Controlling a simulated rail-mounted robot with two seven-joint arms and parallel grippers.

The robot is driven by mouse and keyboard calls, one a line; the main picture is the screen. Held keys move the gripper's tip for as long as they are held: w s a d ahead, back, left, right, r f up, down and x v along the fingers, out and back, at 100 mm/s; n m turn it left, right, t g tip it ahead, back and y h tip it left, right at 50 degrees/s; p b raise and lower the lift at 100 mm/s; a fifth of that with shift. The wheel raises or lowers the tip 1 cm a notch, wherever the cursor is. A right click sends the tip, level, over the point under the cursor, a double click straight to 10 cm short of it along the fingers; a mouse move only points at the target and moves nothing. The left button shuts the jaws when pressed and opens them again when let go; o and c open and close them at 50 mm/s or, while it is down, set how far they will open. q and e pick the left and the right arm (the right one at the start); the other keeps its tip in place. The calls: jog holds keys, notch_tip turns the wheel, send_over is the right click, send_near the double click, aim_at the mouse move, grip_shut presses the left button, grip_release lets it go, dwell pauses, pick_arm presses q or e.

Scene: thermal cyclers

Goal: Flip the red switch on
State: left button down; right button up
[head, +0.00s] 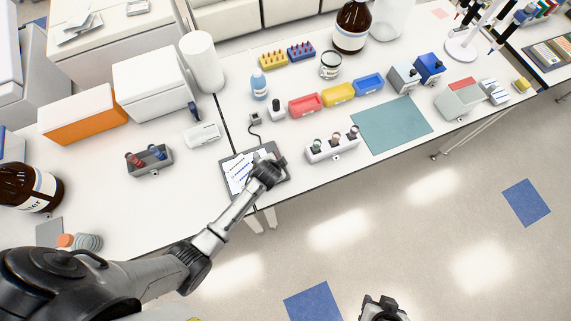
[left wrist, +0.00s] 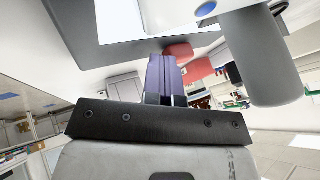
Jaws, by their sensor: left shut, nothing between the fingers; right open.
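I cannot make out for certain which part is the red switch. A dark grey box (head: 150,163) with one red knob-like part (head: 134,160) and one blue one stands left of the clipboard in the head view. A white box (head: 332,148) with several small coloured knobs stands right of it. My left gripper (head: 268,168) is shut and empty over the clipboard's right side, apart from both boxes. Its closed fingers show in the left wrist view (left wrist: 160,76), with blurred red shapes beyond. My right gripper (head: 380,305) is open and empty at the bottom edge, over the floor.
The clipboard (head: 230,163) lies near the table's front edge. Red, yellow and blue trays (head: 338,93) stand behind. A teal mat (head: 391,125) lies clear at right. Brown bottles (head: 351,27) stand at the back and far left. White and orange boxes stand back left.

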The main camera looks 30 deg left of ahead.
pick_arm(q)
jog(key=shift+s+d+r, duration=0.1)
jog(key=s+d+p, duration=0.2)
jog(key=d, duration=0.1)
jog(key=shift+s+d+r, duration=0.1)
jog(key=shift+s, duration=0.2)
jog(key=a+v, duration=0.1)
jog(key=v, duration=0.8)
jog(key=shift+s+d+r, duration=0.2)
jog(key=shift+d, duration=0.25)
